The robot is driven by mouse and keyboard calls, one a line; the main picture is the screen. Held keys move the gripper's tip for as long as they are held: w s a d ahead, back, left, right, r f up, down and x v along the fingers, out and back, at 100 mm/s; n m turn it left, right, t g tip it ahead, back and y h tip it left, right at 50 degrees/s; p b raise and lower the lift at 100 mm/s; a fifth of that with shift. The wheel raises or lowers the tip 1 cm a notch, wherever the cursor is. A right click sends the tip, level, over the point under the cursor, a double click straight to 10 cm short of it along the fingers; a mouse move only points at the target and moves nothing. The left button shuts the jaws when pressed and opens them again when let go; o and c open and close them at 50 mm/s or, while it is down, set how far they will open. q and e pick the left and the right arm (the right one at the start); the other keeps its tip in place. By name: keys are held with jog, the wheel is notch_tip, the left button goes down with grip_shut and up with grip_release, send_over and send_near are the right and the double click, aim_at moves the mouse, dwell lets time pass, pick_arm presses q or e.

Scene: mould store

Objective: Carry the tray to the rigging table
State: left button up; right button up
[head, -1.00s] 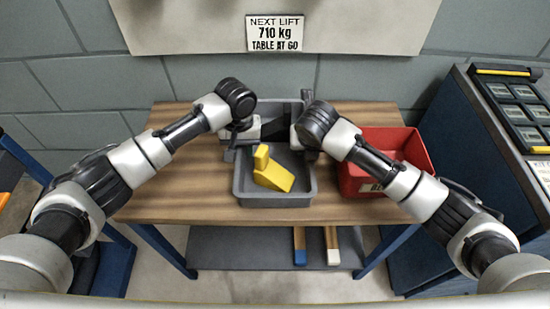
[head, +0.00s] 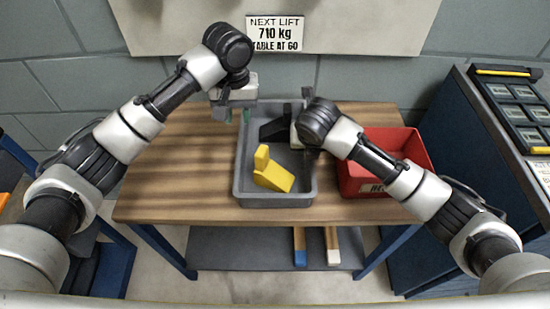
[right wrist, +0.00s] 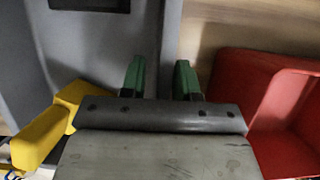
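The grey tray (head: 307,196) lies on the wooden table. It holds a yellow wedge-shaped piece with an upright block (head: 272,176) and a black piece (head: 274,129) at its far end. My left gripper (head: 236,115) is raised over the tray's far left corner, fingers down, apart and empty. My right gripper (right wrist: 160,78) is at the tray's right wall; in the head view its fingers are mostly hidden by its arm. In the right wrist view its green-tipped fingers stand apart, one on each side of the tray wall (right wrist: 169,40), with a gap showing.
A red bin (head: 415,150) stands close to the tray's right. The wooden tabletop (head: 180,180) is clear on the left. A blue cabinet (head: 470,150) with a black case on top stands at right. A sign (head: 275,33) reading "NEXT LIFT 710 kg" hangs behind the table.

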jog(key=v, duration=1)
jog(key=shift+s+r, duration=0.2)
jog(key=shift+r, duration=0.1)
